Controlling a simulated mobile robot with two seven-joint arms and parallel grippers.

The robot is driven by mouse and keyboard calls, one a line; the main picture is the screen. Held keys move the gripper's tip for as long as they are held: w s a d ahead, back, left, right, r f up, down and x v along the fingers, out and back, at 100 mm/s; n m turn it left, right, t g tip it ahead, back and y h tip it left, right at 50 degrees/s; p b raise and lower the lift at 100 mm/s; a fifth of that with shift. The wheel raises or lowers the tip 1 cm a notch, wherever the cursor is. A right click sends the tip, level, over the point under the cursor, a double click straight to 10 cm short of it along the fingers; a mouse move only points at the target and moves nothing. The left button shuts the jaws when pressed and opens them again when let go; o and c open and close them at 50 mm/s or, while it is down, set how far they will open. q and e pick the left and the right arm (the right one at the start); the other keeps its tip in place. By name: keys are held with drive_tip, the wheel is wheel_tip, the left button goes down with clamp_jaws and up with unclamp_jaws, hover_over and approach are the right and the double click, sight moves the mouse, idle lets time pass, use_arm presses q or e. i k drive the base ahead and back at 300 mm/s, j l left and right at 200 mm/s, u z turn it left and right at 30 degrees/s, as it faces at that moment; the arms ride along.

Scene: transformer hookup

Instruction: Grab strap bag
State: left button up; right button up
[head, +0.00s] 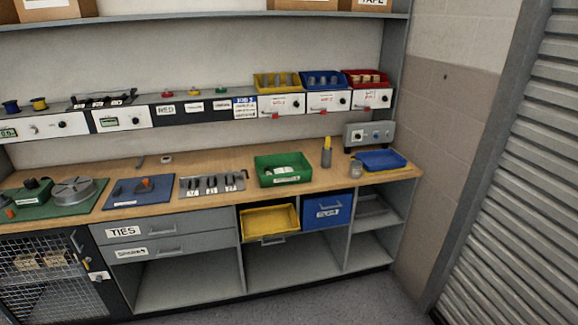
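I cannot make out a strap bag for certain. A green bin (262,180) on the wooden workbench (235,164) holds small whitish items, too small to identify. Under the bench top, a yellow bin (270,234) is tilted forward and looks empty. A blue labelled bin (342,214) sits right of it. The drawers at the left are labelled, one reading TIES (147,230). Neither of my grippers is in view.
A blue mat (112,204), a green mat (30,213) and a tool rack (211,184) lie on the bench. A blue tray (391,153) is at its right end. A mesh cage (45,288) stands lower left. A roller shutter (520,180) is at right. Floor in front is clear.

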sight(285, 169)
drive_tip(key=u, duration=0.45)
drive_tip(key=l+u, duration=0.15)
drive_tip(key=u, duration=0.25)
drive_tip(key=i+l+u, duration=0.1)
drive_tip(key=u, duration=0.35)
drive_tip(key=l+u, duration=0.8)
drive_tip(key=l, duration=0.2)
drive_tip(key=k+l+u, duration=0.15)
drive_tip(key=l, duration=0.2)
drive_tip(key=l+u, duration=0.1)
drive_tip(key=l, duration=0.25)
drive_tip(key=k+l+u, duration=0.15)
drive_tip(key=l, duration=0.2)
